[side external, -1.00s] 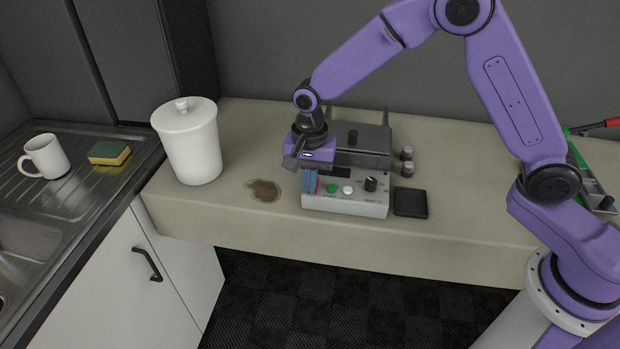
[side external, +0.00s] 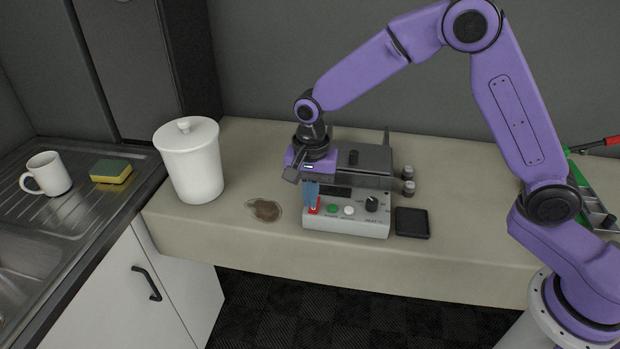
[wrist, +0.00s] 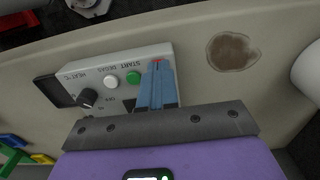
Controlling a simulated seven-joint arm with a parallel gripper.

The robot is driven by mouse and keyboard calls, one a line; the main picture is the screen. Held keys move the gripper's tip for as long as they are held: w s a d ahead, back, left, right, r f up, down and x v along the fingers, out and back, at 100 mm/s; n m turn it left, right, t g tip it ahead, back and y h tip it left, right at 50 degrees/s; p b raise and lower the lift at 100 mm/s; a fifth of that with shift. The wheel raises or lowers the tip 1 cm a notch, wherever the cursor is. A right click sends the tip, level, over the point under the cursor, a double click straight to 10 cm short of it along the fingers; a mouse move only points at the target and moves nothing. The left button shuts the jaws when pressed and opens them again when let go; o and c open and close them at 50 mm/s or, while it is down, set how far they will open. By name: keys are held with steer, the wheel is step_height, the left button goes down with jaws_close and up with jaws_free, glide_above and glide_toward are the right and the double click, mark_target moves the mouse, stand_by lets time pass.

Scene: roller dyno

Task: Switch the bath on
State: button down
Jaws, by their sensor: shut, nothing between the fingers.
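The bath (side external: 365,224) is a light grey box with a dark lid and a sloped front panel, standing on the counter. Its panel carries a red switch (side external: 314,210) at the left, a green button (side external: 332,209), a white button (side external: 349,211) and a dark knob (side external: 372,204). My gripper (side external: 312,206) is shut and empty, its blue fingers pointing down at the red switch. In the wrist view the fingertips (wrist: 157,68) cover most of the red switch (wrist: 156,61), beside the green button (wrist: 134,77). I cannot tell whether they touch it.
A white lidded canister (side external: 190,162) stands left of a brown stain (side external: 265,210). A mug (side external: 47,174) and sponge (side external: 111,171) are on the sink's drainboard.

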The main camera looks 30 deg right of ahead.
step_height(320, 180, up, 13)
steer(key=s+a, duration=0.1)
steer(key=a, duration=0.1)
steer(key=shift+s+r, duration=0.2)
steer(key=shift+s, duration=0.2)
steer(key=s+d+f+n, duration=0.2)
steer(key=s+d+n, duration=0.45)
steer(key=s, duration=0.25)
steer(key=s+d+f+n, duration=0.1)
steer(key=s+d+n, duration=0.4)
steer(key=s+n, duration=0.4)
steer(key=s+d+f+n, duration=0.2)
steer(key=s+d+n, duration=0.4)
steer(key=s, duration=0.4)
step_height(320, 180, up, 4)
steer(key=m+t+h, duration=0.2)
steer(key=m, duration=1.9)
glide_above(320, 196)
steer(key=s+a, duration=0.2)
steer(key=s, duration=0.1)
steer(key=shift+m, duration=0.25)
steer(key=x, duration=1.4)
steer(key=shift+a, duration=0.4)
